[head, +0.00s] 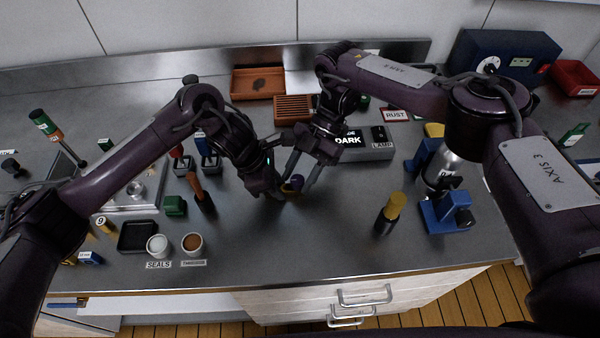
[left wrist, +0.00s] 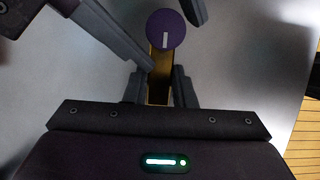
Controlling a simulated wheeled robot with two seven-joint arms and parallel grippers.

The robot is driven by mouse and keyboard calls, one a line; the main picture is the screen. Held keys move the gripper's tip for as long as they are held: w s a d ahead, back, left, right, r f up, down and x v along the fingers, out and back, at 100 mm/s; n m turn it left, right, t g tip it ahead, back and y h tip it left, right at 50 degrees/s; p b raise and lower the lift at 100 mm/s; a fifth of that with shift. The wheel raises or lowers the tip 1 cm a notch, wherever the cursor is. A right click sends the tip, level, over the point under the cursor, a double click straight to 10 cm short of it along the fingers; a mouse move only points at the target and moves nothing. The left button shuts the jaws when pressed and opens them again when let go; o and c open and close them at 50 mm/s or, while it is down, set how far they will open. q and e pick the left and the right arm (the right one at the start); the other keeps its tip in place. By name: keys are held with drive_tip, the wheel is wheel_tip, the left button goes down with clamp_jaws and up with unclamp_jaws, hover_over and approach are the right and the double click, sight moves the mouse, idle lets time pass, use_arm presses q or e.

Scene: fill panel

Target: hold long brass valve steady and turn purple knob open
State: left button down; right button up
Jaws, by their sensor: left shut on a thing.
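The brass valve shows in the left wrist view (left wrist: 159,75) as a long yellow bar between my left fingers. My left gripper (left wrist: 159,90) is shut on it; in the head view this gripper (head: 283,192) is low over the middle of the bench. The purple knob (left wrist: 166,28) sits at the valve's far end, with a white mark on its top; it also shows in the head view (head: 297,180). My right gripper (head: 302,178) reaches down with its fingers spread on either side of the knob. Gaps show between those fingers and the knob. Much of the valve is hidden by the grippers.
A black post with a yellow top (head: 390,214) and a blue fixture (head: 446,213) stand to the right. A green block (head: 175,206), a brown-handled tool (head: 200,193) and two cups (head: 192,243) stand to the left. The bench front at centre is clear.

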drive_tip(key=shift+o, duration=0.7)
drive_tip(key=shift+w, duration=0.1)
drive_tip(key=shift+d, duration=0.1)
drive_tip(key=v, duration=1.2)
use_arm(q)
drive_tip(key=c, duration=1.1)
unclamp_jaws()
use_arm(e)
drive_tip(key=shift+f, duration=0.1)
use_arm(q)
drive_tip(key=shift+a, duration=0.1)
